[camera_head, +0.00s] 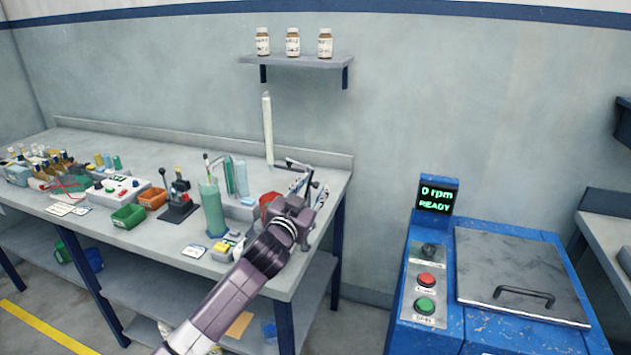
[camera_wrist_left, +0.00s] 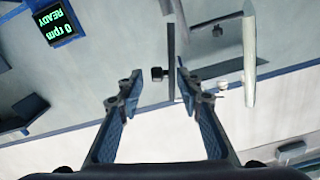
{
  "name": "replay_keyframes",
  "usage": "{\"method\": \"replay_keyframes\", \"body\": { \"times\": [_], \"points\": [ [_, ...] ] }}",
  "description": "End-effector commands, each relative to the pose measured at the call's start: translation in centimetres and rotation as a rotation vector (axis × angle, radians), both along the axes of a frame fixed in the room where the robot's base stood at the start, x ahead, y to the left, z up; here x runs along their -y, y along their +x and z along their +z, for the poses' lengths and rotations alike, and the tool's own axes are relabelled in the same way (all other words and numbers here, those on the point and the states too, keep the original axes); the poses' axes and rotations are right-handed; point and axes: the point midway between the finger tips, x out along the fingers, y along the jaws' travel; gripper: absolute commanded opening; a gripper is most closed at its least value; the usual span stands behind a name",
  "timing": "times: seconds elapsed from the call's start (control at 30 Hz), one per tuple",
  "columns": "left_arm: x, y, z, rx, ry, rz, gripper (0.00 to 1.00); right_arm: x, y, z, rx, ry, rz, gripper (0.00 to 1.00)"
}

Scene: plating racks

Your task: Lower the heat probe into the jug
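My left gripper (camera_head: 309,188) reaches over the right end of the workbench. In the left wrist view its two fingers (camera_wrist_left: 157,84) are spread apart. A tall white post (camera_head: 267,130) stands at the back of the bench and also shows in the wrist view (camera_wrist_left: 249,60). A red container (camera_head: 267,200), perhaps the jug, is partly hidden behind my gripper.
A green cylinder (camera_head: 212,207) stands left of my arm on the bench, with several bins, tools and bottles farther left. A shelf (camera_head: 297,62) holding three jars hangs above. A blue machine (camera_head: 505,290) stands to the right, across a floor gap.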

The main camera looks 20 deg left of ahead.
Motion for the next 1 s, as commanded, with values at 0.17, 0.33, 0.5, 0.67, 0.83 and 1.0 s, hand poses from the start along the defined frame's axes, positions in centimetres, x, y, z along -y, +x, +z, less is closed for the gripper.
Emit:
{"method": "replay_keyframes", "body": {
  "times": [0.17, 0.33, 0.5, 0.67, 0.83, 1.0],
  "points": [
    [0.1, 1.6, 0.0, 0.000, 0.000, 0.000, 0.33, 0.0, -0.1, 0.3, -0.001, 0.001, 0.000, 0.40],
    [0.1, 2.1, 0.0, 0.000, 0.001, 0.000, 0.33, -0.2, -0.2, 0.4, -0.002, 0.002, -0.001, 0.40],
    [0.1, 2.1, 0.0, 0.000, 0.001, 0.000, 0.33, -0.3, -0.2, 0.4, -0.002, 0.004, -0.002, 0.40],
    [0.1, 2.1, 0.0, 0.000, 0.001, 0.000, 0.22, -0.4, -0.2, 0.4, -0.002, 0.005, -0.002, 0.40],
    [0.2, 2.0, -0.1, -0.001, 0.000, -0.002, 0.04, -0.4, -0.2, 0.4, -0.002, 0.005, -0.002, 0.40],
    [0.3, 2.0, -0.2, -0.002, -0.001, -0.003, 0.00, -0.4, -0.2, 0.4, -0.003, 0.005, -0.001, 0.40]
  ]
}}
